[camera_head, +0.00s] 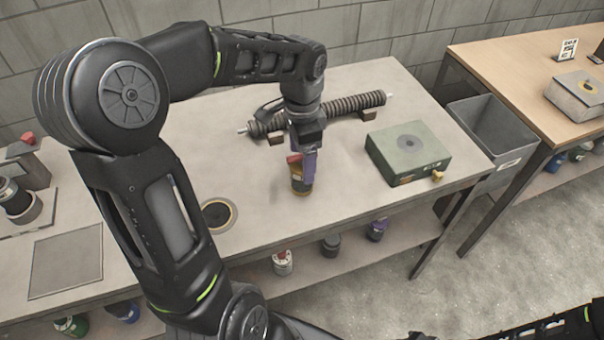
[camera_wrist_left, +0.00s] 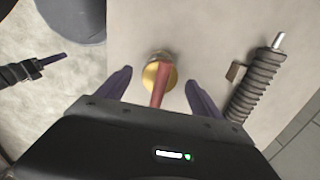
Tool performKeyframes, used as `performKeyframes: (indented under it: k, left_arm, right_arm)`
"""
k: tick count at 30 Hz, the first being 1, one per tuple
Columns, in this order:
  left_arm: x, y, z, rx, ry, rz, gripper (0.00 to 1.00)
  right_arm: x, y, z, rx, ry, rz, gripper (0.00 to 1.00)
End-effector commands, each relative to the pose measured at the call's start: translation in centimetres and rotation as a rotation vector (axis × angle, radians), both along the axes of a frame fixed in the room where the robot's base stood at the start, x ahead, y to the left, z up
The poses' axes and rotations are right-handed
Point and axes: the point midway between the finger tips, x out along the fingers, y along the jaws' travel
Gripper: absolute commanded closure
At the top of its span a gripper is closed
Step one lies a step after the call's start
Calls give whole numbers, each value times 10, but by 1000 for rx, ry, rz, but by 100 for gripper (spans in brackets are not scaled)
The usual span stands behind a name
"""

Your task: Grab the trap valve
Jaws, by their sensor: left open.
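The trap valve (camera_head: 300,182) looks like a short dark and gold piece with a red handle. It stands on the workbench near the front edge. In the left wrist view its gold disc (camera_wrist_left: 151,76) and red handle (camera_wrist_left: 160,86) show between my fingers. My left gripper (camera_head: 302,168) comes down over it from above. Its purple fingers (camera_wrist_left: 158,82) are open, one on each side, with gaps visible in the wrist view. A dark part with a purple tip, likely my right gripper (camera_wrist_left: 58,60), shows at that view's left; its jaw state is unclear.
A black ribbed tube (camera_head: 345,106) rests on low supports behind the valve. A green box (camera_head: 408,152) with a brass knob is to its right, a round ring (camera_head: 217,215) to its left. A grey bin (camera_head: 492,130) stands beyond the bench. Several jars sit on the lower shelf.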

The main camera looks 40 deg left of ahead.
Motion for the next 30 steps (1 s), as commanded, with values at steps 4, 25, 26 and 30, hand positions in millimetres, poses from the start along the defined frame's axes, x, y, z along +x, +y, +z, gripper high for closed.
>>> performKeyframes:
  k: [4,25,26,30]
  left_arm:
    - [-1,0,-21,-1,3,0,24]
    - [0,0,-28,-1,-1,0,24]
    - [0,0,-28,-1,-1,0,27]
    - [0,0,-28,-1,0,0,38]
  right_arm:
    - [0,0,2,0,0,0,64]
    - [0,0,2,0,0,0,64]
    - [0,0,2,0,0,0,64]
    - [0,0,2,0,0,0,64]
